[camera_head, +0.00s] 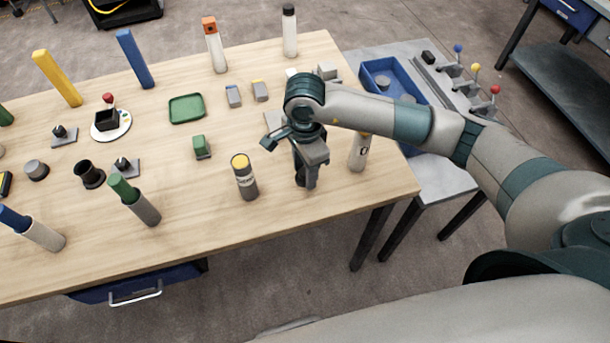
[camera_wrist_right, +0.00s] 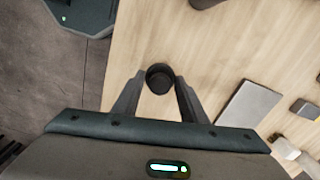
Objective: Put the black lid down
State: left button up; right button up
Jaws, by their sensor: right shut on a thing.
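My right gripper (camera_head: 309,178) is over the front right part of the wooden table, pointing down. In the right wrist view its two fingers (camera_wrist_right: 158,88) are closed on the sides of a round black lid (camera_wrist_right: 159,78), which looks hollow from above. In the head view the lid is mostly hidden by the fingers, between a yellow-topped bottle (camera_head: 244,177) on the left and a pale bottle (camera_head: 359,154) on the right. I cannot tell whether the lid touches the table. My left gripper is not in view.
The wooden table (camera_head: 300,220) is bare in front of the gripper up to its edge. A green block (camera_head: 201,147), a green tray (camera_head: 187,108) and a black cup (camera_head: 90,175) stand further left. A blue bin (camera_head: 393,82) is on the grey side table.

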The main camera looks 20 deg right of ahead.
notch_tip(320, 180, down, 3)
jog(key=shift+s+r+p, duration=0.1)
jog(key=shift+p, duration=0.6)
jog(key=shift+f, duration=0.2)
jog(key=shift+f, duration=0.15)
jog(key=o, duration=1)
jog(key=shift+r, duration=0.25)
